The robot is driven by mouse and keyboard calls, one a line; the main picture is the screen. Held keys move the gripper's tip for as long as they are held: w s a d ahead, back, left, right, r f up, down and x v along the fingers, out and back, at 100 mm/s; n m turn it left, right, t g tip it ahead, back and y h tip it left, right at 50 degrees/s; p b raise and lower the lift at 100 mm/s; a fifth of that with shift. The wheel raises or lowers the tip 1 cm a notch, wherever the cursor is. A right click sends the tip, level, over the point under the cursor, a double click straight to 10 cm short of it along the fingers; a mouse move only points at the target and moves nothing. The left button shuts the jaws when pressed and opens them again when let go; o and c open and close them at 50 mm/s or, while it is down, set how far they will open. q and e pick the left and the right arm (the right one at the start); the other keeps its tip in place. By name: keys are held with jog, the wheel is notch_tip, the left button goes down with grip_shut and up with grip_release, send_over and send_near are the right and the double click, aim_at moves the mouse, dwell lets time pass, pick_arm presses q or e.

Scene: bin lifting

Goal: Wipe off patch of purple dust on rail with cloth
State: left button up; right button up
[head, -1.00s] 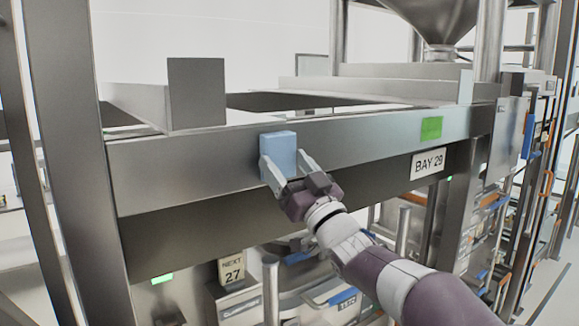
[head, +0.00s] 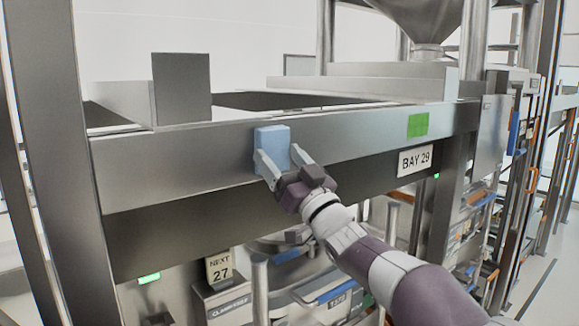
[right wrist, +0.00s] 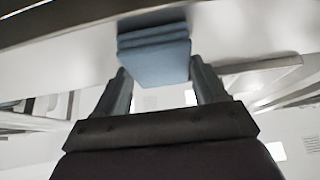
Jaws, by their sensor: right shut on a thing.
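A blue folded cloth (head: 271,140) lies against the front face of the grey metal rail (head: 180,165), left of its middle. My right gripper (head: 279,162) is shut on the cloth from below, with a finger on each side. In the right wrist view the layered blue cloth (right wrist: 153,60) sits between the fingertips, up at the rail surface. No purple dust shows on the visible rail face; what lies behind the cloth is hidden. My left gripper is not in view.
A green square (head: 418,125) is on the rail to the right, above a "BAY 29" sign (head: 415,160). A grey upright plate (head: 181,88) stands behind the rail at left. A thick post (head: 62,160) stands at the left end. A "NEXT 27" sign (head: 220,266) is below.

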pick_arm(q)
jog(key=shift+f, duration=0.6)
pick_arm(e)
jog(key=shift+s+a, duration=0.55)
jog(key=shift+a, duration=0.25)
pick_arm(q)
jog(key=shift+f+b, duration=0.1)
jog(key=shift+b, duration=0.25)
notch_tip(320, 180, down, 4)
jog(key=b, duration=0.3)
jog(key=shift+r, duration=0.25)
pick_arm(e)
jog(key=s+d, duration=0.1)
jog(key=s, duration=0.1)
jog(key=s+d, duration=0.2)
jog(key=shift+s+d, duration=0.2)
jog(key=shift+s, duration=0.2)
pick_arm(q)
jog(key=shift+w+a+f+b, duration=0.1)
jog(key=shift+b, duration=0.2)
pick_arm(e)
jog(key=shift+w, duration=0.1)
